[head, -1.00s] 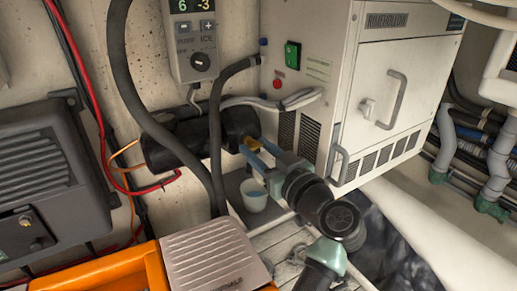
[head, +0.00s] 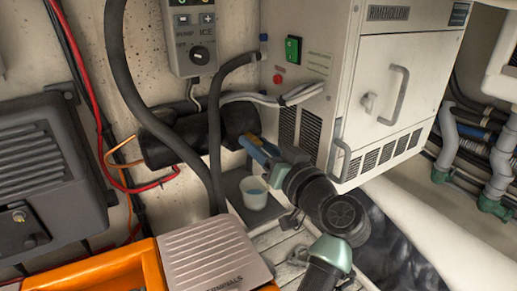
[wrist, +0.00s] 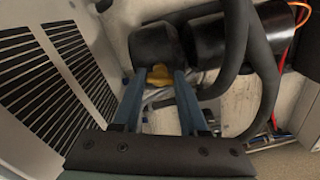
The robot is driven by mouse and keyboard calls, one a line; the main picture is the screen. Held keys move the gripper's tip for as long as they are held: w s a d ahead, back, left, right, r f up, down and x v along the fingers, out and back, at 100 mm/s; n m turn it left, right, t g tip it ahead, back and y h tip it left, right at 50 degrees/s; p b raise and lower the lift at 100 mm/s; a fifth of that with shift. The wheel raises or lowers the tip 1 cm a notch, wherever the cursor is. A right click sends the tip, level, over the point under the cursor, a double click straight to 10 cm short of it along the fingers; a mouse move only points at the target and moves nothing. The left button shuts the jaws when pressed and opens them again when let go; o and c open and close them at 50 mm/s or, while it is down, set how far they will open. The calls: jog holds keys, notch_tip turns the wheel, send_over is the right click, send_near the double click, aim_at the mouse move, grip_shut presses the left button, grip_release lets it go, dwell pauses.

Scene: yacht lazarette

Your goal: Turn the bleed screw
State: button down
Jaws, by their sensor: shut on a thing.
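The bleed screw is a small yellow wing-shaped piece (wrist: 160,76) on the end of a black cylindrical pump body (head: 172,143). The pump also shows at the top of the wrist view (wrist: 203,35). My gripper (head: 256,147) reaches the pump's right end, its blue fingers seen nearly edge-on in the head view. In the wrist view my gripper (wrist: 157,84) has its fingertips on either side of the yellow screw, shut on it. The fingers hide most of the screw in the head view.
A white cup (head: 254,194) with bluish liquid stands below my gripper. A white ice maker (head: 370,80) with vents is close on the right. Dark hoses (head: 214,140) run in front of the pump. An orange case (head: 110,270) lies at lower left.

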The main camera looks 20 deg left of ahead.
jog(key=m+p, duration=0.1)
jog(key=m, duration=0.6)
jog(key=m+p, duration=0.1)
jog(key=m, duration=0.3)
jog(key=shift+r+m+p, duration=0.1)
jog(key=shift+m+p, duration=0.2)
jog(key=shift+p, duration=0.1)
jog(key=shift+m+p, duration=0.5)
jog(key=shift+m, duration=0.6)
jog(key=shift+c, duration=2.2)
grip_release()
